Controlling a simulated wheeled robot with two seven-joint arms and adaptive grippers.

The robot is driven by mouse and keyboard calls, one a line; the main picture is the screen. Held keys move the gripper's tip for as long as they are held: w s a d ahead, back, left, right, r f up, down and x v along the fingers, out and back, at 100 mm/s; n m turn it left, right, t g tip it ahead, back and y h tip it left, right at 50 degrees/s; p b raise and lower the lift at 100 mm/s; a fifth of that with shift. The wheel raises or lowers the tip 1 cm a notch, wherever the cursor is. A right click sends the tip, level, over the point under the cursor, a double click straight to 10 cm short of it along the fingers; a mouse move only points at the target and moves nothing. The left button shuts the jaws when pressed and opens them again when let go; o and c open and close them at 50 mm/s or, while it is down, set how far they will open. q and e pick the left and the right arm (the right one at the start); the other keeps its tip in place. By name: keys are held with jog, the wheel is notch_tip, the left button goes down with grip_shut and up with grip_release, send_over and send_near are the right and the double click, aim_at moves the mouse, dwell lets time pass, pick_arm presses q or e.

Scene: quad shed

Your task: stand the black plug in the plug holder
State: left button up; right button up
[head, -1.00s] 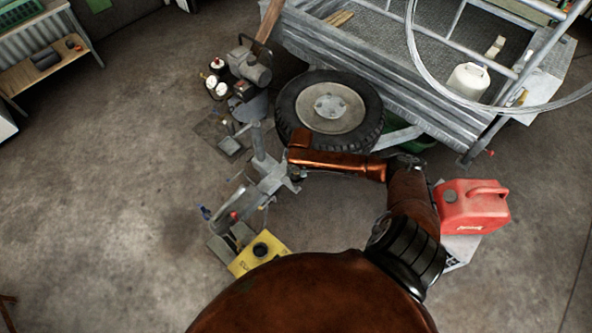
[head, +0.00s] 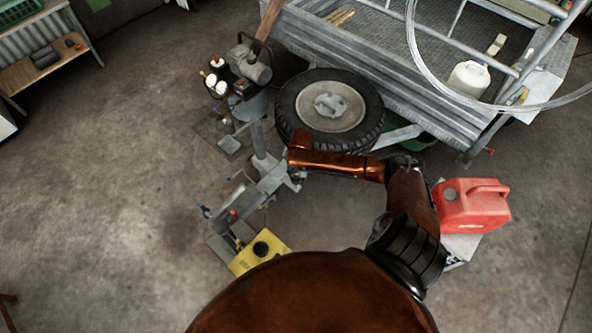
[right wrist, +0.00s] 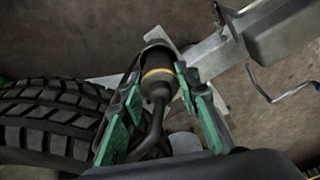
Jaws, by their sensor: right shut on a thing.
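The black plug (right wrist: 156,82), with a yellow band around its body, shows in the right wrist view. My right gripper (right wrist: 160,90) has its green-sided fingers on either side of the plug and is shut on it. A dark cable bends away from the plug toward the bottom of that view. A dark curved edge lies at the plug's far end; I cannot tell whether it is the plug holder or whether the plug is seated. In the head view, my brown right arm reaches left over the trailer's front, and the plug is not distinguishable there. My left gripper is out of view.
A red fuel can (head: 473,205) stands right of my arm. A yellow box (head: 260,253) lies nearer. The concrete floor (head: 120,200) at left is clear.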

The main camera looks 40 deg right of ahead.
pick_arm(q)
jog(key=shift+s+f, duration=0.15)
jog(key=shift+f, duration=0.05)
pick_arm(e)
jog(key=shift+f, duration=0.95)
jog(key=o, duration=1.3)
jog(key=o, duration=0.5)
jog(key=shift+c, duration=0.2)
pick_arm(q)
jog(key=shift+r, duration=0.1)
pick_arm(e)
jog(key=shift+r, duration=0.1)
jog(key=shift+r+p, duration=2.15)
jog(key=shift+r, duration=0.15)
jog(key=shift+r+p, duration=2.1)
jog(key=shift+p, duration=0.05)
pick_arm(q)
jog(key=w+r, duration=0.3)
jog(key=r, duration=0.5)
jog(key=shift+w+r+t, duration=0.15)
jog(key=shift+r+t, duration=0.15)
